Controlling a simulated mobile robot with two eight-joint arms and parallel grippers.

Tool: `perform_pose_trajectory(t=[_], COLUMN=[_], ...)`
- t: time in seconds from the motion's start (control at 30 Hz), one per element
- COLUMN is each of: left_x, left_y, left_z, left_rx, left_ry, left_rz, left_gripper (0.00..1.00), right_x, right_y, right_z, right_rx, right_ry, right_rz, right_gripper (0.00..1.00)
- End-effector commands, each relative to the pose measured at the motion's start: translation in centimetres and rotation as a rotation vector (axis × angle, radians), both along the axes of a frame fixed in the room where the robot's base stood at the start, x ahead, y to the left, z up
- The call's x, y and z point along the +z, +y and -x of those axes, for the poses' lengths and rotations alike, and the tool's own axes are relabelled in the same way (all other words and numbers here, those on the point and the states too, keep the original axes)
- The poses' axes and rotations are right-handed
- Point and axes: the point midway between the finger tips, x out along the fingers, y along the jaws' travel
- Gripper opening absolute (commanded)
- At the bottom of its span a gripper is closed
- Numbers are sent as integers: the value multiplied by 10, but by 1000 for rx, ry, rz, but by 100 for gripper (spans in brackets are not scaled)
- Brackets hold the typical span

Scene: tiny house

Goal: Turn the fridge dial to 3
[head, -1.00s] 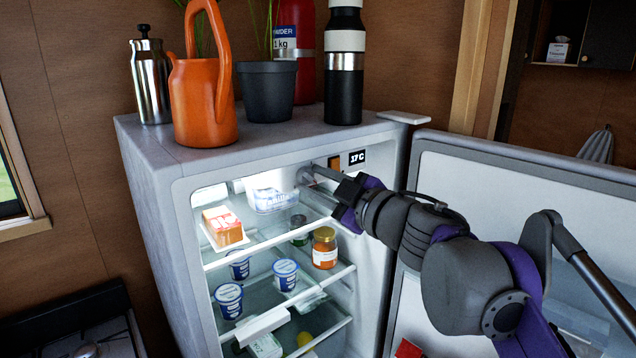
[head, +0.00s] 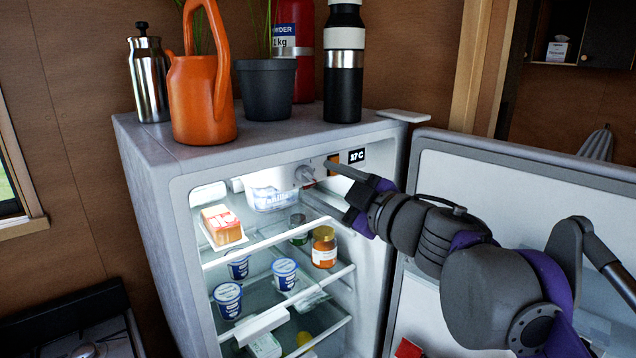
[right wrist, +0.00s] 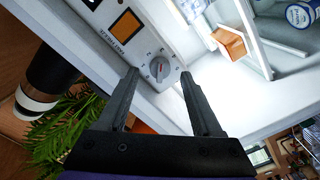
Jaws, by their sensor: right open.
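The fridge (head: 170,190) stands open. Its grey dial (head: 304,174) sits at the top of the interior, left of an orange panel and a small display (head: 357,156) reading 17 C. My right gripper (head: 330,166) is open and empty, to the right of the dial in the head view. In the right wrist view its two fingers (right wrist: 160,75) point towards the dial, one on either side, apart from it. My left gripper is not in view.
The open fridge door (head: 480,160) stands on the right, behind my right arm. A clear tub (head: 270,199), a jar (head: 324,248) and several pots are on the shelves. An orange watering can (head: 202,100), a plant pot and bottles stand on top.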

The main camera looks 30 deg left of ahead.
Motion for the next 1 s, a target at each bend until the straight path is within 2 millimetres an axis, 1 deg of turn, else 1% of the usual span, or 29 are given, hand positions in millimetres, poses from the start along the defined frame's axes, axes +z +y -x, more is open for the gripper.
perform_pose_trajectory(t=[0.03,0.2,0.3,0.4,0.57,1.0], left_x=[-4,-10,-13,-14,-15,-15], left_y=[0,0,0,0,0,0], left_z=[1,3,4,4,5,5], left_rx=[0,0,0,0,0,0], left_ry=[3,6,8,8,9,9], left_rz=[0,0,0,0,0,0], left_gripper=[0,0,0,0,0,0], right_x=[-2,-2,-2,-1,-1,0], right_y=[-11,-44,-60,-70,-77,-77], right_z=[4,17,24,28,32,32], right_rx=[-2,-4,-4,-2,0,0], right_ry=[1,1,1,1,1,1], right_rz=[0,1,0,0,0,0], right_gripper=[67,67,67,67,67,67])
